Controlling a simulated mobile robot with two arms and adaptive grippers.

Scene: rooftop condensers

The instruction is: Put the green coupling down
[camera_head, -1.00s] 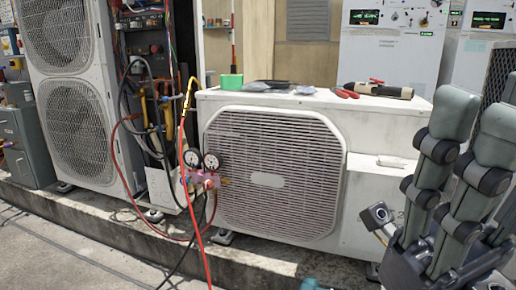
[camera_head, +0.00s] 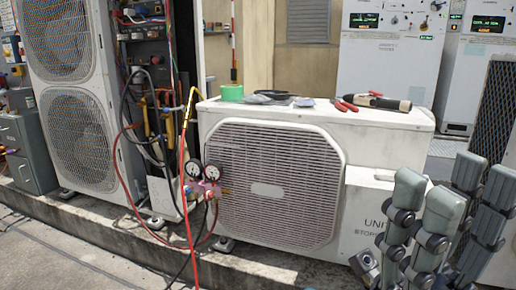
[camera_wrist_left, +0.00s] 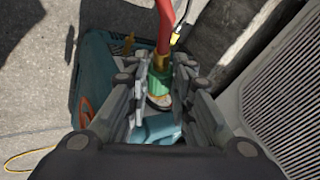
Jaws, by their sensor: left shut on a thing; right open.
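In the left wrist view my left gripper (camera_wrist_left: 160,92) is shut on the green coupling (camera_wrist_left: 159,80). A thick red hose (camera_wrist_left: 165,22) runs into the coupling from above. A pale ring shows just below the green part, and the fingers partly hide the coupling's sides. The left gripper and the coupling do not show in the head view. My right gripper (camera_head: 432,212) is open and empty at the lower right of the head view, in front of the condenser's right end.
The white condenser (camera_head: 362,205) carries a green roll (camera_head: 232,93), red-handled pliers (camera_head: 345,105) and other tools on top. Two gauges (camera_head: 203,174) with hoses hang at its left front. In the left wrist view a teal case (camera_wrist_left: 92,58) lies on the concrete.

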